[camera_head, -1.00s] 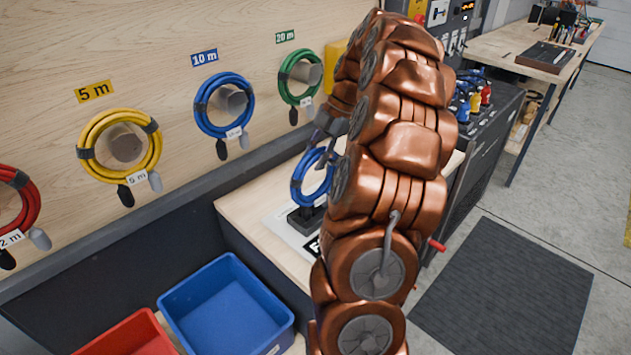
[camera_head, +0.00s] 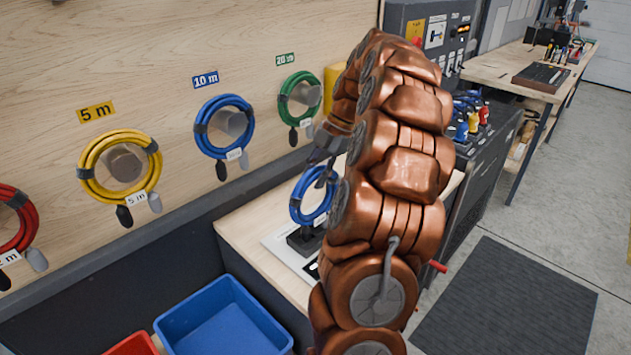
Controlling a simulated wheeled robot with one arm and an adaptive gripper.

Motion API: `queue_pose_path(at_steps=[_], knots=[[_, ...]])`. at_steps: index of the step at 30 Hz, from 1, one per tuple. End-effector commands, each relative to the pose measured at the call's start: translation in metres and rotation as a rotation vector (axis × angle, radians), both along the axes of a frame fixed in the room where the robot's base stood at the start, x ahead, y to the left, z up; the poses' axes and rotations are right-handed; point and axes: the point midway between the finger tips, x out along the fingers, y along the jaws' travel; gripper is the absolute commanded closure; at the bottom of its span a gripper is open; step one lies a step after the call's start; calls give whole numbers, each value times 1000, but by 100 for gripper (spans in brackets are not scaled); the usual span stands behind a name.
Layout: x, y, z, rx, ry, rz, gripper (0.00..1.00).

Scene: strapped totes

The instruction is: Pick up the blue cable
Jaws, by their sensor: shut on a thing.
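A coiled blue cable (camera_head: 312,196) stands upright at a black holder (camera_head: 304,240) on the light wooden bench, left of my copper-coloured arm. My gripper (camera_head: 326,158) is at the top of this coil and is shut on it. The arm hides part of the gripper and the coil's right side. Whether the coil touches the holder is hard to tell. Another coiled blue cable (camera_head: 247,124) hangs on a wall peg under the "10 m" label.
A yellow coil (camera_head: 86,172), a green coil (camera_head: 284,98) and a red coil (camera_head: 27,231) hang on the wooden wall. A blue bin (camera_head: 222,318) and a red bin (camera_head: 132,345) stand below at the front. A dark machine (camera_head: 490,150) stands right of my arm.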

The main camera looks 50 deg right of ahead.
Motion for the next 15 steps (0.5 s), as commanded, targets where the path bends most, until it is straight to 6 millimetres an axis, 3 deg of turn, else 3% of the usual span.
queue_pose_path(at_steps=[15], knots=[[2, -2, 55, -8, -9, -2, 100]])
